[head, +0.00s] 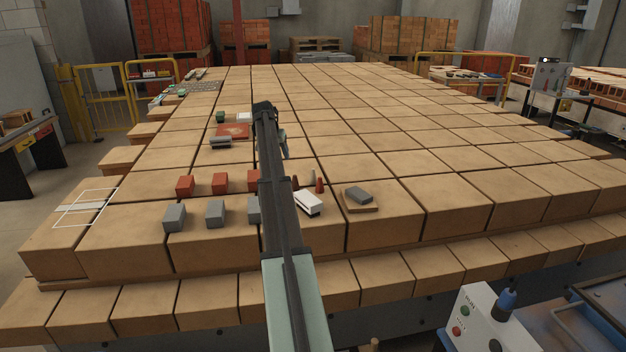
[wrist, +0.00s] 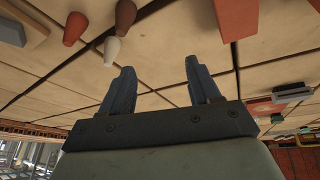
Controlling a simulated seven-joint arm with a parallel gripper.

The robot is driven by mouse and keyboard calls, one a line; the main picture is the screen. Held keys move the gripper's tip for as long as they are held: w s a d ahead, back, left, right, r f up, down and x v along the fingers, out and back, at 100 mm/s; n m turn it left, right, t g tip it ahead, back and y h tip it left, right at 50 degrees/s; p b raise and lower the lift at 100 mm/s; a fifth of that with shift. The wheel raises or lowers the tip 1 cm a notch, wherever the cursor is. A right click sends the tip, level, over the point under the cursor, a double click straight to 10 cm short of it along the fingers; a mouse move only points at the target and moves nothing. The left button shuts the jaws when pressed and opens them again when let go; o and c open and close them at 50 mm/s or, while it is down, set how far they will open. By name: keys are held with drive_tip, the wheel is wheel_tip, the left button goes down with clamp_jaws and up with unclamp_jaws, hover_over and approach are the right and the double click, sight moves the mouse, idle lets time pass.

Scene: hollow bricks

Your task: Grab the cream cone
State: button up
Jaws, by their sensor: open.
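The cream cone (wrist: 111,50) shows in the wrist view, up and to the left of my fingertips. A brown cone (wrist: 125,17) and a red cone (wrist: 75,27) stand close to it. In the head view the red cone (head: 319,185) is just right of my arm, and a pale cone tip (head: 312,175) shows faintly beside it. My gripper (wrist: 158,68) is open, with nothing between its fingers, and apart from the cones. In the head view my arm hides part of the area around it.
Red blocks (head: 220,183) and grey blocks (head: 215,213) stand in rows left of my arm. A white block (head: 308,202) and a grey block on a tan piece (head: 358,195) lie to the right. A red plate (head: 232,131) lies farther back.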

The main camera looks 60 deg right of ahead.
sight(314, 173)
drive_tip(key=s+d+m, duration=0.4)
drive_tip(key=s+d, duration=0.4)
drive_tip(key=shift+g, duration=0.4)
drive_tip(key=x, duration=0.7)
drive_tip(key=shift+d+f, duration=0.25)
drive_tip(key=shift+a+x, duration=0.1)
drive_tip(key=shift+x, duration=1.2)
drive_tip(key=shift+a+x, duration=0.15)
drive_tip(key=shift+x, duration=1.2)
drive_tip(key=shift+s+f, duration=0.1)
drive_tip(key=shift+s, duration=0.05)
drive_tip(key=shift+c, duration=0.2)
drive_tip(key=c, duration=1.1)
